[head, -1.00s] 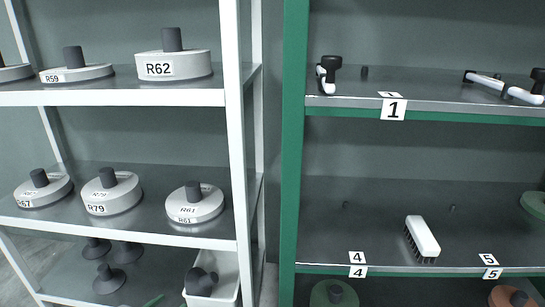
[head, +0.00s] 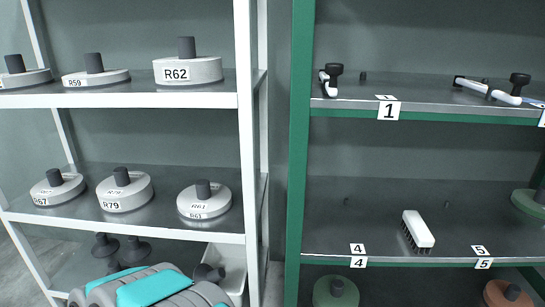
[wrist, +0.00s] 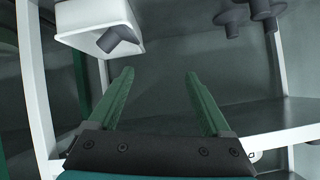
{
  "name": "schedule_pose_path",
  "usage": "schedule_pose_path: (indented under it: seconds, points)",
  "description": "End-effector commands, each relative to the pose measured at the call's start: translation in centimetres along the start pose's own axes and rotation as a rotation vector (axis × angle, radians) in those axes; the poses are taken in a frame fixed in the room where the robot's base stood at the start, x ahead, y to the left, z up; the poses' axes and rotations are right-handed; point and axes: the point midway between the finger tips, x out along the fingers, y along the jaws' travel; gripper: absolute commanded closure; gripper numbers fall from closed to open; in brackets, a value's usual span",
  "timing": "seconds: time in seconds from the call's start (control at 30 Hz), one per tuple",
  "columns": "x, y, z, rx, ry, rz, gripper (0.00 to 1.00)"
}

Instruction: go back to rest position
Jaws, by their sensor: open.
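My gripper (wrist: 158,88) shows in the wrist view with its two green fingers spread wide apart and nothing between them. Ahead of it are a white bin (wrist: 88,22) holding a dark grey knobbed piece (wrist: 118,40), and a bare stretch of grey shelf. In the head view, part of my arm in teal and grey shows at the bottom left, in front of the lowest white shelf. The fingers are hidden in the head view.
A white rack at left holds labelled discs such as R62 (head: 188,70), R79 (head: 124,192) and R61 (head: 204,200). A green rack at right holds a white brush (head: 418,230) and white-handled tools (head: 488,90). Dark knobbed pieces (head: 134,252) stand on the lowest white shelf.

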Motion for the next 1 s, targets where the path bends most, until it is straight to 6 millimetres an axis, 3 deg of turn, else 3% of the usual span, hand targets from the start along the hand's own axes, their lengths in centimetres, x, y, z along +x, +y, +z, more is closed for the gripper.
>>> schedule_pose_path:
  seconds: [0.17,0.3,0.5,0.67,0.77,0.87,1.0]
  points:
    - [-0.8,-2.9,-4.8,0.059,-0.103,-0.157,0.17]
    - [-2.9,-4.7,-9.8,0.087,-0.198,-0.319,0.17]
    - [-7.3,-4.0,-15.8,0.057,-0.329,-0.505,0.17]
    - [-11.2,-0.4,-18.9,-0.016,-0.431,-0.588,0.17]
    - [-13.8,3.1,-20.1,-0.075,-0.499,-0.607,0.17]
    - [-16.3,7.5,-20.6,-0.138,-0.571,-0.596,0.17]
    - [-19.6,14.9,-20.5,-0.222,-0.677,-0.528,0.17]
